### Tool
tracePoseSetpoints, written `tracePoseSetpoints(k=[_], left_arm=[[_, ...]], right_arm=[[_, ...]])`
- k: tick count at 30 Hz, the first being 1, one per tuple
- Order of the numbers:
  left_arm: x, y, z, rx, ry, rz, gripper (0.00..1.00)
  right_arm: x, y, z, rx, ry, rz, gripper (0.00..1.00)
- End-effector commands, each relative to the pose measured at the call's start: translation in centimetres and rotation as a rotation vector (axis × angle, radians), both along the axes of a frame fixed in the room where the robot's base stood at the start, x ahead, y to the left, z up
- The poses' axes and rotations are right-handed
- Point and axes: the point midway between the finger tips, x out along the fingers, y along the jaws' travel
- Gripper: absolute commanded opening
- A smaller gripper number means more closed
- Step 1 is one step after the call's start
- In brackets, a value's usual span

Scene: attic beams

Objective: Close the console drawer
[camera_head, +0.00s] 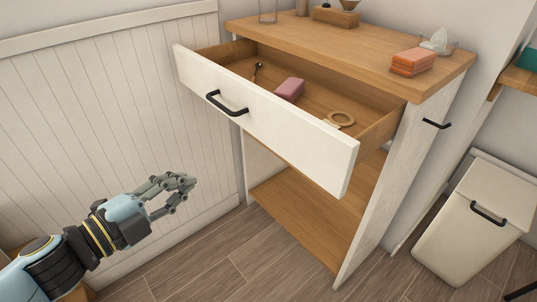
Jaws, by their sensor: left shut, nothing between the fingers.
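The console (303,36) is a wooden-topped cabinet with white sides and an open lower shelf. Its drawer (280,135) is pulled well out, with a white front and a black bar handle (227,104). Inside the drawer lie a pink block (289,89), a wooden ring (341,118) and a small dark item (257,70). My left gripper (188,192) is shut and empty, below and left of the drawer front, apart from it. My right gripper is not in view.
On the console top are a stack of orange blocks (412,62), a glass dish (439,43) and a wooden holder (336,17). A white bin (473,220) stands at right. A panelled wall (90,105) is at left. The floor before the console is clear.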

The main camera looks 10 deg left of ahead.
Motion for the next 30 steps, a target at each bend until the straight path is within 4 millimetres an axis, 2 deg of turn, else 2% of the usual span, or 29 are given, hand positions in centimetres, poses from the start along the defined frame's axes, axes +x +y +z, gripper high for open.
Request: tracePoseSetpoints(k=[1, 3, 7, 11, 24, 30], left_arm=[[-0.2, -1.5, 1.6, 0.058, -0.077, -0.073, 0.0], [-0.5, -3.1, 3.9, 0.124, -0.158, -0.15, 0.0], [-0.8, -4.6, 6.0, 0.184, -0.229, -0.213, 0.0], [0.3, -5.6, 6.5, 0.189, -0.239, -0.218, 0.0], [7.4, -11.1, 6.4, 0.184, -0.236, -0.216, 0.0], [9.4, -12.7, 6.2, 0.185, -0.232, -0.216, 0.0]], right_arm=[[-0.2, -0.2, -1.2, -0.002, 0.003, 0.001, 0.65], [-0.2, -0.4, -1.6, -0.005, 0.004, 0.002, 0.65], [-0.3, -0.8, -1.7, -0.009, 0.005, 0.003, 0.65], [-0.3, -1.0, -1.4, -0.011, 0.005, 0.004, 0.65], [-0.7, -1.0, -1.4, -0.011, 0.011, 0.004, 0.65], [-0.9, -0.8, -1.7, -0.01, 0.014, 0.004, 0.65]])
